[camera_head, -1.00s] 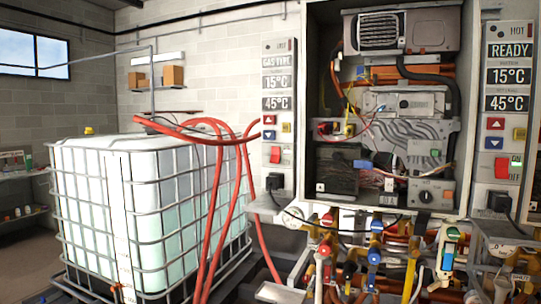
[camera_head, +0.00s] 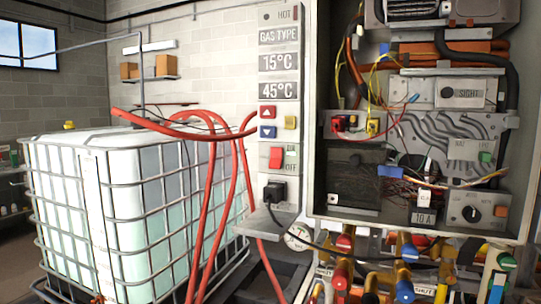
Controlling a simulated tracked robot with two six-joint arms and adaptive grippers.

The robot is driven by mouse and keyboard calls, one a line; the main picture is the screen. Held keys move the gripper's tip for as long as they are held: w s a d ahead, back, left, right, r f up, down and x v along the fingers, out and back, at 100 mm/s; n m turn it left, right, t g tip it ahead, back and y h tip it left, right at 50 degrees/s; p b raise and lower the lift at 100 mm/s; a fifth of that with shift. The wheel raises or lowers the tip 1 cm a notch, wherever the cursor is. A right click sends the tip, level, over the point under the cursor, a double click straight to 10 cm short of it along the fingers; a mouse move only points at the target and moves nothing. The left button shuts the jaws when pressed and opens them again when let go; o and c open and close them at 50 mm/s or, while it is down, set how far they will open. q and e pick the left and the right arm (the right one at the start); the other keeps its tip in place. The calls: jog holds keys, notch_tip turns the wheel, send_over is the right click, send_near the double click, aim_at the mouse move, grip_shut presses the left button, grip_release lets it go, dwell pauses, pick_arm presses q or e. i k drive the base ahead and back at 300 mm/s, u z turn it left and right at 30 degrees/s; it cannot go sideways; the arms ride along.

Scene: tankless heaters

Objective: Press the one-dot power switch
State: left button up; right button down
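A red power switch (camera_head: 276,158) with ON and OFF lettering beside it sits low on a grey control panel (camera_head: 279,240) left of the open heater cabinet. A small dark round mark shows at the panel's top left corner, beside the word HOT; I cannot tell whether it is the one-dot mark. The panel's displays read GAS TYPE, 15°C and 45°C. Red and blue arrow buttons (camera_head: 267,112) and a yellow button (camera_head: 290,122) sit above the switch. Neither of my grippers is in view.
A black plug (camera_head: 274,191) with a cable is below the switch. Red hoses (camera_head: 207,200) hang in front of a caged white tank (camera_head: 130,210) at left. The open cabinet (camera_head: 313,120) with wiring is at right, with pipes and valves (camera_head: 404,255) below.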

aim_at(276, 158)
jog(key=z, duration=0.4)
jog(key=i, duration=0.2)
jog(key=u, duration=0.95)
jog(key=k, duration=1.15)
jog(key=z, duration=0.55)
jog(key=i, duration=1.05)
